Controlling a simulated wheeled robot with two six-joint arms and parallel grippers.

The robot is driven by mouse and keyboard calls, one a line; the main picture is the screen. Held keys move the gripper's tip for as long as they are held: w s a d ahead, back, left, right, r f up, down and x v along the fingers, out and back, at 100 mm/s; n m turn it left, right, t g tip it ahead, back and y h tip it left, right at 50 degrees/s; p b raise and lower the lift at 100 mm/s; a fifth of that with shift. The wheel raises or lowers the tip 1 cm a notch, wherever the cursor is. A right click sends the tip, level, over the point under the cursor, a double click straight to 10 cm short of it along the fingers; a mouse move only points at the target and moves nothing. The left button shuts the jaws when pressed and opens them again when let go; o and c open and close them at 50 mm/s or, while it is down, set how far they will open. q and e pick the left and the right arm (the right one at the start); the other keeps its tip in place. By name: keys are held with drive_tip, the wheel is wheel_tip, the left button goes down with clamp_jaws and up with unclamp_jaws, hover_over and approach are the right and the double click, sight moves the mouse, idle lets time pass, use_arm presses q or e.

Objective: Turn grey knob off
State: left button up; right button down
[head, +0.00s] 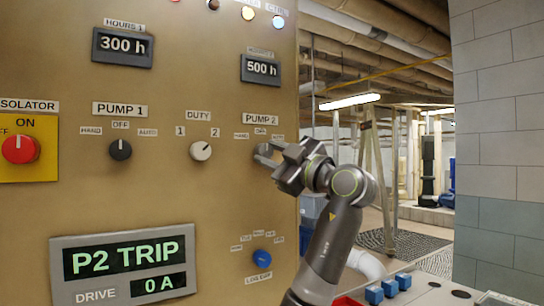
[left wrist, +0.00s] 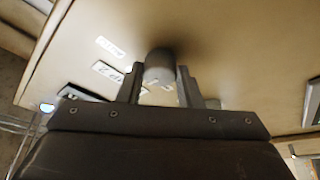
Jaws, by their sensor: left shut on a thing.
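The grey knob (head: 262,150) sits under the PUMP 2 label (head: 261,118) on the tan panel (head: 200,85). My left gripper (head: 268,154) reaches it from the right, with its fingers at the knob and partly covering it. In the left wrist view the grey knob (left wrist: 158,67) stands between the two fingers of my left gripper (left wrist: 160,82), which is shut on it. I cannot tell which position the knob points to. The small position labels (head: 260,132) above it are hard to read. My right gripper is not in view.
A black PUMP 1 knob (head: 120,149), a white DUTY knob (head: 201,150) and a red isolator knob (head: 20,149) are left of it. A blue knob (head: 263,257) is below. A display (head: 124,270) reads P2 TRIP. A tiled wall (head: 500,130) stands right.

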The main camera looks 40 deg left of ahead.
use_arm(q)
drive_tip(key=o, duration=1)
drive_tip(key=shift+d, duration=0.15)
drive_tip(key=shift+d+f, duration=0.2)
drive_tip(key=shift+d, duration=0.05)
drive_tip(key=b+v, duration=0.4)
drive_tip(key=v, duration=1.2)
drive_tip(key=shift+d+b, duration=0.3)
drive_tip(key=shift+d, duration=0.05)
drive_tip(key=shift+w, duration=0.1)
